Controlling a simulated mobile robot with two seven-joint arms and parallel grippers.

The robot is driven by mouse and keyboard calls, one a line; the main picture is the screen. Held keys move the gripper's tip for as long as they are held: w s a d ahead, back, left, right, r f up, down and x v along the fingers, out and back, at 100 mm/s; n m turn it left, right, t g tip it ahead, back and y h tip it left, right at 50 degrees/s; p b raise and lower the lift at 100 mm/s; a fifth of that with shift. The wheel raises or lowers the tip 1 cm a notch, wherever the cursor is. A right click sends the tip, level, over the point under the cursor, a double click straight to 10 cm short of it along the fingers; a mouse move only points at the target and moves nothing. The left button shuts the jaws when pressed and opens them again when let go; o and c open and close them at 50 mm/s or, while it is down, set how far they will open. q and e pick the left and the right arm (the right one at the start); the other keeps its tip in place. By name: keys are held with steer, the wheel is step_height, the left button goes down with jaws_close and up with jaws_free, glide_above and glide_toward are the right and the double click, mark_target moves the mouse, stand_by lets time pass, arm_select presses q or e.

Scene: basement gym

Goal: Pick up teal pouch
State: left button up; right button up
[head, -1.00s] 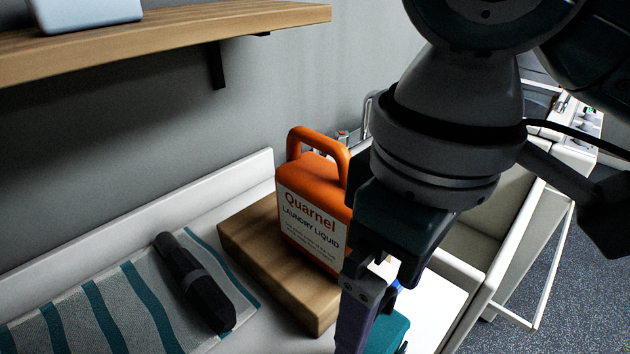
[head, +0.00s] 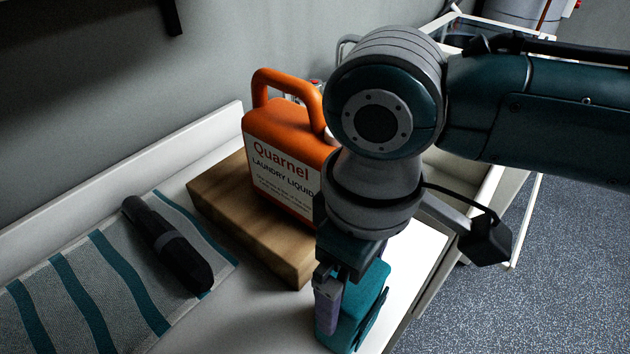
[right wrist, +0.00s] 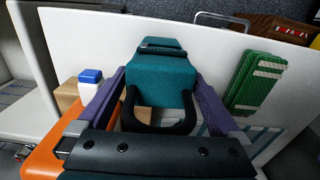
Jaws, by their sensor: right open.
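The teal pouch (head: 368,306) stands on the white counter (head: 262,325) at the lower middle of the head view, partly hidden by my right gripper (head: 334,296). In the right wrist view the pouch (right wrist: 160,85) has a dark strap across its far end and a black loop handle at its near end. My right gripper (right wrist: 162,78) is open, with one purple finger on each side of the pouch. I cannot tell whether the fingers touch it. My left gripper is not in view.
An orange laundry jug (head: 283,135) stands on a wooden block (head: 235,205) just left of my right gripper. A black cylinder (head: 165,242) lies on a striped cloth (head: 95,290). The right wrist view also shows a green item (right wrist: 256,82) and a white bottle with a blue cap (right wrist: 90,86).

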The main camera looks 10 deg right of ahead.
steer(key=shift+c, duration=0.4)
jaws_close()
stand_by(0.4)
